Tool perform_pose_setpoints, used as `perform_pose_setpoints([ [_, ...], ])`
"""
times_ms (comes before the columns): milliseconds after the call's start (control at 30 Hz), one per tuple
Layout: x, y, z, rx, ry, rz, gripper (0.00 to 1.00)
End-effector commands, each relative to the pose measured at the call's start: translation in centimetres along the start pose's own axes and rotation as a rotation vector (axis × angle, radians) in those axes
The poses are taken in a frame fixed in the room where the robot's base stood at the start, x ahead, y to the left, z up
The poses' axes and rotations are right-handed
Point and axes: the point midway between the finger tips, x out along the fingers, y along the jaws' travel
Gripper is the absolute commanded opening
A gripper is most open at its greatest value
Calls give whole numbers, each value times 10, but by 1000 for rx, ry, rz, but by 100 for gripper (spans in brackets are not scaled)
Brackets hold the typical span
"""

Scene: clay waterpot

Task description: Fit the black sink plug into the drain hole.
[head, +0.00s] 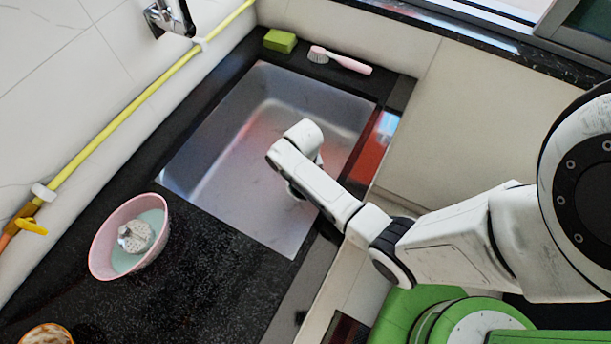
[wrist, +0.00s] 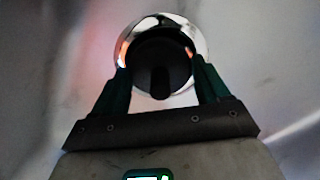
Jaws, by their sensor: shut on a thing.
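In the wrist view, the black sink plug (wrist: 160,62) is round with a small upright grip at its middle. My gripper (wrist: 162,82) is shut on it, one dark green finger on each side. The shiny metal drain ring (wrist: 192,34) shows behind and around the plug's far side. The plug covers the drain hole, and I cannot tell whether it sits in it or hovers above. In the head view, my gripper (head: 297,190) is down inside the grey sink (head: 225,195), mostly hidden by my arm. The plug and drain are hidden there.
A pink bowl (head: 102,247) with a shower head in it stands on the black counter left of the sink. A green sponge (head: 280,41) and a pink brush (head: 340,60) lie behind the sink. A yellow pipe (head: 120,120) runs along the wall. The sink walls surround my gripper.

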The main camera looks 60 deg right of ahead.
Motion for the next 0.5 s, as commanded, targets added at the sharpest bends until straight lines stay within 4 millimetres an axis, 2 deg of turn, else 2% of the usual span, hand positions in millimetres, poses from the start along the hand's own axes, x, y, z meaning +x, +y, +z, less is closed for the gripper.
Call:
perform_pose_setpoints([
  [333,7,0,0,0,2,0,44],
  [367,7,0,0,0,1,0,77],
  [500,7,0,0,0,1,0,90],
])
